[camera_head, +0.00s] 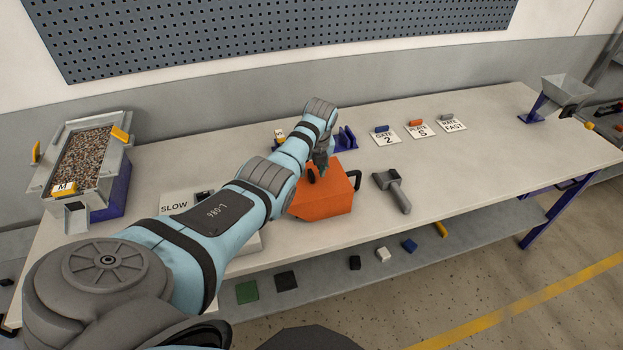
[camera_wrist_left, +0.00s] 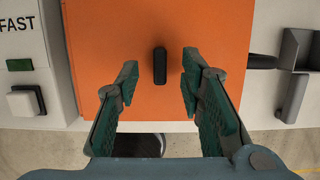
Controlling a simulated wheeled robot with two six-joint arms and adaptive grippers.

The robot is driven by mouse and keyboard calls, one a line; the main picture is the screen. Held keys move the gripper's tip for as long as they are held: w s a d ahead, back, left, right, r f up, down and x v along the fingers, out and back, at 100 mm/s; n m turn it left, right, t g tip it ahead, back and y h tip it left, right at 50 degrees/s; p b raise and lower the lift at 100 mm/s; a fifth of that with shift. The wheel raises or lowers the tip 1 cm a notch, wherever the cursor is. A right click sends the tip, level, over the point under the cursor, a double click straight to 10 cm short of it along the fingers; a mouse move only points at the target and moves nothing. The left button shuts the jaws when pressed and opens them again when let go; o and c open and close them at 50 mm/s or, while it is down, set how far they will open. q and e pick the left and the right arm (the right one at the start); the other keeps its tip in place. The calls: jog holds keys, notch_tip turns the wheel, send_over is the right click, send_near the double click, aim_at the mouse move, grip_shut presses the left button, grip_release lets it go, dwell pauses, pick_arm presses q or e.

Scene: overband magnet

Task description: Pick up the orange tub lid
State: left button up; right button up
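The orange tub lid (camera_head: 325,190) lies on the table in the middle of the head view, on top of the tub, with a dark handle loop at its right. In the left wrist view the orange lid (camera_wrist_left: 210,30) fills the centre, with a small black upright knob (camera_wrist_left: 160,66) on it. My left gripper (camera_head: 318,172) is over the lid. In the left wrist view its green-padded fingers (camera_wrist_left: 158,85) are open, one on each side of the knob, apart from it. My right gripper is not in view.
A grey scoop (camera_head: 392,190) lies right of the tub. A control box with a SLOW label (camera_head: 175,205) stands to the left, partly behind my arm. A gravel hopper (camera_head: 85,155) is at the far left. Label cards (camera_head: 418,129) lie at the back right. The right table is mostly clear.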

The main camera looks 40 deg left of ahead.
pick_arm(q)
jog(key=shift+x, duration=0.8)
grip_shut()
jog(key=shift+r, duration=0.1)
